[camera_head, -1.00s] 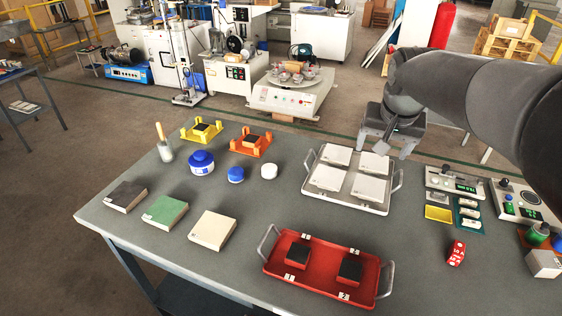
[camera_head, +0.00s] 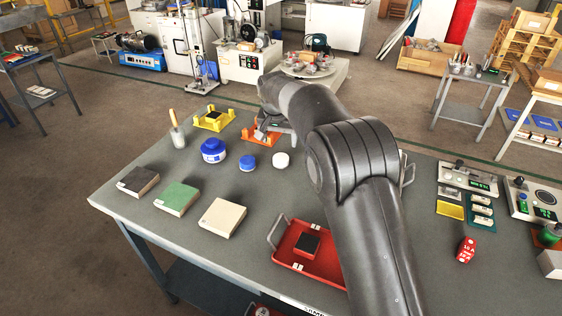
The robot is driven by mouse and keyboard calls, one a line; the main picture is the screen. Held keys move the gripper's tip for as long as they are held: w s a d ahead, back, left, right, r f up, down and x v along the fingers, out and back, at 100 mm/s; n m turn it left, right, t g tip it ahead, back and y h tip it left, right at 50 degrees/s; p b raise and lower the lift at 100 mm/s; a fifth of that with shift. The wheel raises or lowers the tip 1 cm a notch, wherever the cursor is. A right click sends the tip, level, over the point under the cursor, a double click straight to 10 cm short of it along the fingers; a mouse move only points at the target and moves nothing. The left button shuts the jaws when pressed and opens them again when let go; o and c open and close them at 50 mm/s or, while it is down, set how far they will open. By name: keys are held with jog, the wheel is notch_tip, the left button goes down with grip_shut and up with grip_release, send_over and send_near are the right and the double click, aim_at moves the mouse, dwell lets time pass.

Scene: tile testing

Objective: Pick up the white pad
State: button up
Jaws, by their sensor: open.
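The white pad (camera_head: 222,218) is a cream-white block lying flat on the grey table. It is the rightmost in a row with a green pad (camera_head: 177,198) and a dark pad (camera_head: 138,181). My gripper (camera_head: 268,128) is at the far side of the table, over the orange stand (camera_head: 253,138). It is open, well behind the white pad and apart from it. My forearm partly covers the gripper, so its fingertips are hard to make out.
Blue-lidded jars (camera_head: 213,151) and a white round lid (camera_head: 282,159) stand between my gripper and the pads. A red tray (camera_head: 286,258) is right of the white pad, partly behind my arm. My arm hides most of the white-tile tray (camera_head: 407,173).

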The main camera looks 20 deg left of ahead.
aim_at(281, 158)
jog(key=x, duration=1.1)
jog(key=shift+a, duration=0.1)
jog(key=c, duration=1.1)
